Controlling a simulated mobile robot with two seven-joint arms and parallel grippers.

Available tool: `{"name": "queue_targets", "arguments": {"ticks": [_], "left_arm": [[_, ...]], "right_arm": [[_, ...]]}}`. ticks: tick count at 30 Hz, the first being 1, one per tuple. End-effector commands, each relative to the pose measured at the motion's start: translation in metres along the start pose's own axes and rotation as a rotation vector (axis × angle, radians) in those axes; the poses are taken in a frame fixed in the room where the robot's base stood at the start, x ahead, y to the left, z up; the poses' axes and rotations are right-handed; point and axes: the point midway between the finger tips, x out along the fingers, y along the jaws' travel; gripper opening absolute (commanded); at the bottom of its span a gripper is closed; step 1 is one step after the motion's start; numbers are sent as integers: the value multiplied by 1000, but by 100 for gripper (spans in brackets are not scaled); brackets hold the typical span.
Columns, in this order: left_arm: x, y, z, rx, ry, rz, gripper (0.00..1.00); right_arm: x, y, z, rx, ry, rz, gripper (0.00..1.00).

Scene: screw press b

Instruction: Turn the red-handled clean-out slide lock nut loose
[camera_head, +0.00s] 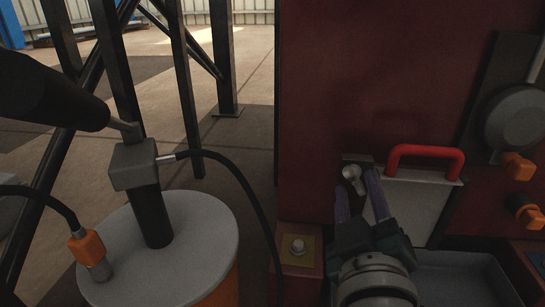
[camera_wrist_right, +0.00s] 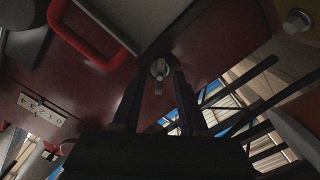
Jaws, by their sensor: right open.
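The lock nut (camera_head: 351,173) is a small pale metal fastener at the upper left corner of the grey slide plate (camera_head: 411,207). A red handle (camera_head: 425,150) arches over the plate's top edge. My right gripper (camera_head: 357,188) is open, and its two fingers point at the nut. In the right wrist view the nut (camera_wrist_right: 159,69) shows between and just beyond the fingertips of my right gripper (camera_wrist_right: 159,85), with a gap visible at each side. The red handle (camera_wrist_right: 98,52) is at upper left there. I cannot tell how deep the nut sits between the fingers. My left gripper is not in view.
A dark red machine wall (camera_head: 345,80) stands behind the plate. A grey tray (camera_head: 465,275) lies below right. Orange-tipped fittings (camera_head: 517,165) are at right. A grey-topped drum (camera_head: 200,235) with hoses stands at left.

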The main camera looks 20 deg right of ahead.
Motion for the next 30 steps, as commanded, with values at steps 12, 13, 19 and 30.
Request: {"name": "queue_targets", "arguments": {"ticks": [12,13,19,30], "left_arm": [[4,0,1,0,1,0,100],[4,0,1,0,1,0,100],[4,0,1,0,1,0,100],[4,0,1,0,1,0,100]], "right_arm": [[12,0,0,0,-1,0,42],[12,0,0,0,-1,0,39],[12,0,0,0,-1,0,17],[12,0,0,0,-1,-1,0]]}}
